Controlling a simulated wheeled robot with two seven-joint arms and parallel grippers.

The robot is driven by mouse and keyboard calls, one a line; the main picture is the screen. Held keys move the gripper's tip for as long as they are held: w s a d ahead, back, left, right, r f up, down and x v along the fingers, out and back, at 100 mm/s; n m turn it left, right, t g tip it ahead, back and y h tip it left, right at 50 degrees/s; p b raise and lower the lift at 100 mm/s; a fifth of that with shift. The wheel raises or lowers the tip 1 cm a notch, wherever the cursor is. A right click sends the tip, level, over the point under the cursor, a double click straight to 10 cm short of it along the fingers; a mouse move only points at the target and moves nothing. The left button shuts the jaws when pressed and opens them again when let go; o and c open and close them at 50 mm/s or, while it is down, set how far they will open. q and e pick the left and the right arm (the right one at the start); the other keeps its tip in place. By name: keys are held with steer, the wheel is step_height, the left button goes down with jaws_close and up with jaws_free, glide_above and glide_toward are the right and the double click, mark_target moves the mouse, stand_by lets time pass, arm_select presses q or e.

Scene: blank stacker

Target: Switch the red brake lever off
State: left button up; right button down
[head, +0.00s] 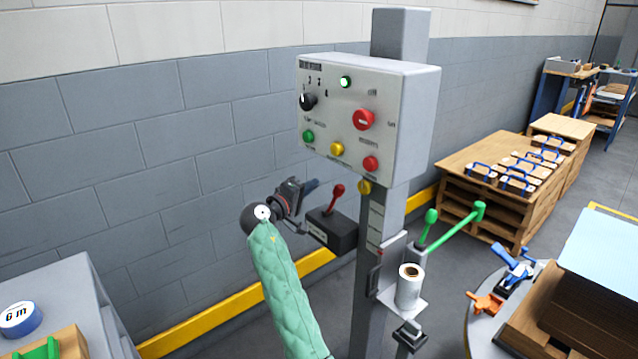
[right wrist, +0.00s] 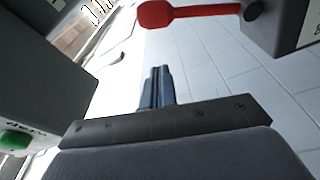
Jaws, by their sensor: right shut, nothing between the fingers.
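The red brake lever (head: 336,196) rises from a black box (head: 333,232) fixed to the left side of the grey post, below the control panel. The lever leans up and to the right, with a round knob on top. In the right wrist view the lever (right wrist: 200,12) lies across the top edge, its knob toward the left. My right gripper (head: 311,185) is just left of the lever's knob, near its height. Its blue fingers (right wrist: 157,86) are shut together with nothing between them, and they look apart from the lever. My left gripper is not in view.
The control panel (head: 355,80) with buttons and a lit green lamp overhangs the lever. Green-handled levers (head: 478,211) and a white roll (head: 410,287) are on the post's right. A brick wall (head: 150,130) stands behind. A grey cabinet (head: 75,290) is at lower left.

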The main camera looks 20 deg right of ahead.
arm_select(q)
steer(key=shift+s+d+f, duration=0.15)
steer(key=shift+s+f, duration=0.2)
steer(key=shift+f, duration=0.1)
arm_select(e)
steer(key=v, duration=0.4)
steer(key=shift+w+a, duration=0.1)
steer(key=shift+a, duration=0.25)
